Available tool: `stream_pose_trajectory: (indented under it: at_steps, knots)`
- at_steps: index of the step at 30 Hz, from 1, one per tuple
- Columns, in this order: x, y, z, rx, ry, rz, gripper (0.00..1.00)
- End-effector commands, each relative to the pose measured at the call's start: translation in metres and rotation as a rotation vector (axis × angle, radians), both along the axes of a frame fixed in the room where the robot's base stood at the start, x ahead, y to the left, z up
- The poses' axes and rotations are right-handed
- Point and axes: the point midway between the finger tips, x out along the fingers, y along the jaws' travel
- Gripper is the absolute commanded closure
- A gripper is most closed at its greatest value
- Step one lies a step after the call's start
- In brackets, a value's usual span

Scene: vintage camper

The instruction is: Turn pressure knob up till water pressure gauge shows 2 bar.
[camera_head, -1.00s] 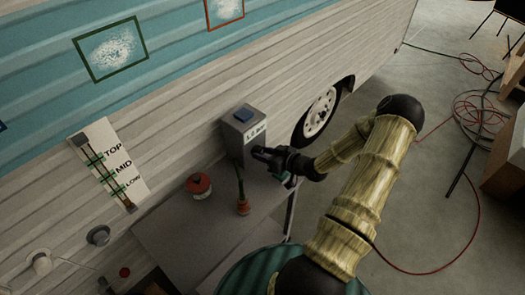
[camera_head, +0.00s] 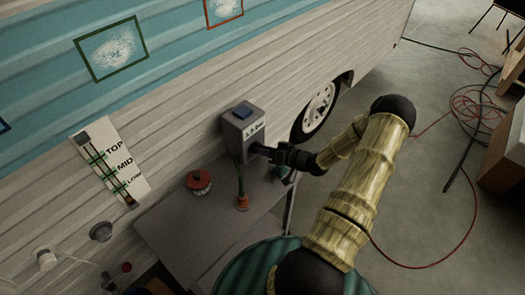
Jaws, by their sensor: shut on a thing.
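The grey pressure box (camera_head: 232,142) stands on the grey table against the camper wall. It has a blue square on top and a white readout strip (camera_head: 254,130) on its front face. The strip ends in what looks like "Bar", but the digits are too small and blurred to read surely. My gripper (camera_head: 262,152) is at the lower front of the box, under the readout, and is shut on the pressure knob. The knob itself is hidden by the fingers. My arm comes in from the right.
A red-lidded pot (camera_head: 199,182) and a small orange-based item with a green stem (camera_head: 242,201) stand on the grey table (camera_head: 180,225). A level board marked TOP, MID and LOW (camera_head: 120,165) is on the camper wall. Cables (camera_head: 475,110) lie on the floor at right.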

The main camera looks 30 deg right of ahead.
Motion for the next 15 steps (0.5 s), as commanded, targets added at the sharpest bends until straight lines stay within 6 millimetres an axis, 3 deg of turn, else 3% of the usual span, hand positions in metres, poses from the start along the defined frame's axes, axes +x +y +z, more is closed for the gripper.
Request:
stream_pose_trajectory:
  at_steps: [2,3,6,15]
  knots:
    - [-0.0015,0.0022,-0.0023,0.001,0.006,0.005,0.86]
    - [-0.0015,0.0023,-0.0024,0.000,0.006,0.005,0.60]
    - [-0.0011,0.0029,-0.0020,0.001,0.005,0.006,0.42]
    - [-0.0006,0.0029,-0.0007,-0.001,0.002,0.007,0.42]
